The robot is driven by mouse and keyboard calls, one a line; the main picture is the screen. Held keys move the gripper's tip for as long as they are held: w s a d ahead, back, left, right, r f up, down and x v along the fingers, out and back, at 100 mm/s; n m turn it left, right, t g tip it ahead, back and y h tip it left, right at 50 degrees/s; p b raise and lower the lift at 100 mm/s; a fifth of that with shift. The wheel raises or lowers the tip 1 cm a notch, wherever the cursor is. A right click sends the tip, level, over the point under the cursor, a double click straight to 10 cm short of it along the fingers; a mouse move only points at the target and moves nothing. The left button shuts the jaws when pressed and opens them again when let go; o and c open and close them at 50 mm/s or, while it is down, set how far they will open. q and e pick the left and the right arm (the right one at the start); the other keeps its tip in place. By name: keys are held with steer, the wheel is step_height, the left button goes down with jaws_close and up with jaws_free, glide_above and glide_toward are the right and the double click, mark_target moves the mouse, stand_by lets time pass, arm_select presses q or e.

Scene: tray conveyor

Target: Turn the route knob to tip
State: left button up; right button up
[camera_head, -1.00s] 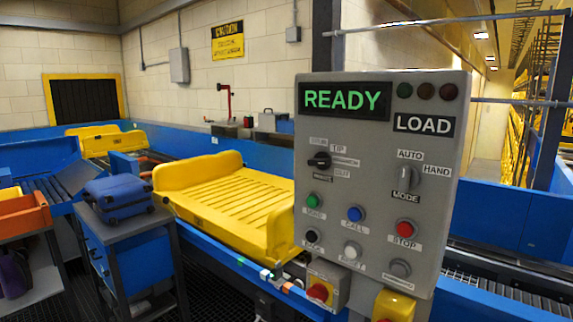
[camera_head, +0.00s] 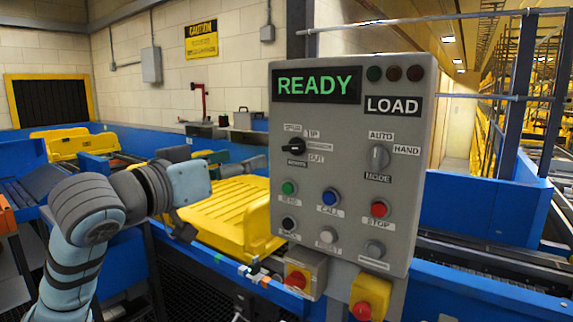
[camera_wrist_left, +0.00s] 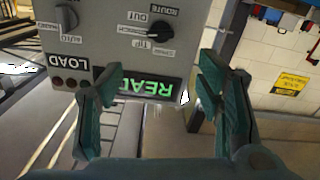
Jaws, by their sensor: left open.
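The grey control panel (camera_head: 350,220) stands at the right of the head view. The black route knob (camera_head: 291,147) is at its upper left, among small labels including TIP and OUT. It also shows, upside down, in the left wrist view (camera_wrist_left: 160,29). Which label it points to is too small to tell. My left gripper (camera_head: 238,163) is left of the panel, apart from the knob. In the left wrist view its two teal fingers (camera_wrist_left: 160,88) are spread and empty, with the panel's upper part beyond them. My right gripper is not in view.
The display (camera_head: 318,85) reads READY above a LOAD label. A grey mode knob (camera_head: 379,157) and several push buttons share the panel. A yellow tray (camera_head: 225,222) lies on the blue conveyor behind my left arm. Red-yellow switches (camera_head: 369,298) hang below the panel.

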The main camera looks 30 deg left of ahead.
mark_target(290, 149)
arm_select(q)
steer(key=w+p, duration=0.1)
steer(key=w, duration=0.3)
steer(key=w+d+p, duration=0.1)
steer(key=w, duration=0.4)
steer(key=w+d+p, duration=0.1)
steer(key=w, duration=0.4)
steer(key=shift+w+f, duration=0.1)
steer(key=shift+w, duration=0.25)
